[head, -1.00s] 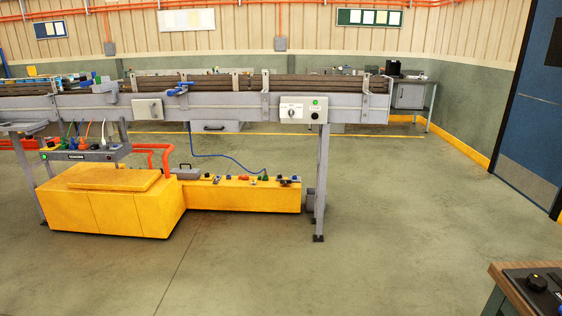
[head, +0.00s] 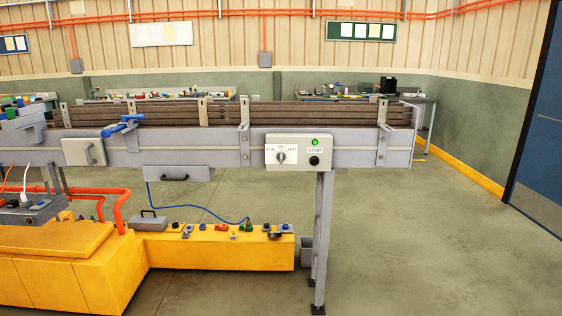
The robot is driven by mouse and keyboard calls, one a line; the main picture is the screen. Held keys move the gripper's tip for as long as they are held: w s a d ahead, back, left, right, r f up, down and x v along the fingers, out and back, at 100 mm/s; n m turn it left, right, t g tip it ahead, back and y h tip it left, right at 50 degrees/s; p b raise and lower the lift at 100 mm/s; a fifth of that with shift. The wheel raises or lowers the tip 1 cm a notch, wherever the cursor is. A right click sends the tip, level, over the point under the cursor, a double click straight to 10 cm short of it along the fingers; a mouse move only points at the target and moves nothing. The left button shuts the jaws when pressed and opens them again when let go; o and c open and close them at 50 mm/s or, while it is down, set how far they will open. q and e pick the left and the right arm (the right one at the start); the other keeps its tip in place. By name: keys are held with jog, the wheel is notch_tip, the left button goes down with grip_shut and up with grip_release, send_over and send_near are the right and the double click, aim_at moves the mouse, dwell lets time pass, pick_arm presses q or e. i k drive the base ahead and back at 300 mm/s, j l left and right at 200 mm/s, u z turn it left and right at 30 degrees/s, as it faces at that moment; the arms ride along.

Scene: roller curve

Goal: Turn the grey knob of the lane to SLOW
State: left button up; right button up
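The grey knob (head: 281,157) sits on a pale control box (head: 298,165) on the side of the roller lane (head: 215,145), towards its right end. A white label behind the knob carries small words; SLOW seems to be on the left and FAST on the right. The knob's pointer looks roughly upright, but it is too small to be sure. A lit green lamp (head: 315,142) and a black button (head: 314,161) marked STOP are on the same box. Neither of my grippers shows in the head view.
A yellow cabinet (head: 60,270) with a low yellow extension (head: 215,252) stands below the lane at the left. The lane's leg (head: 323,240) stands below the control box. The floor (head: 420,250) at the right is clear. A blue door (head: 545,130) is at the far right.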

aim_at(281, 157)
jog(key=i+l+u, duration=0.1)
jog(key=i+l, duration=1.35)
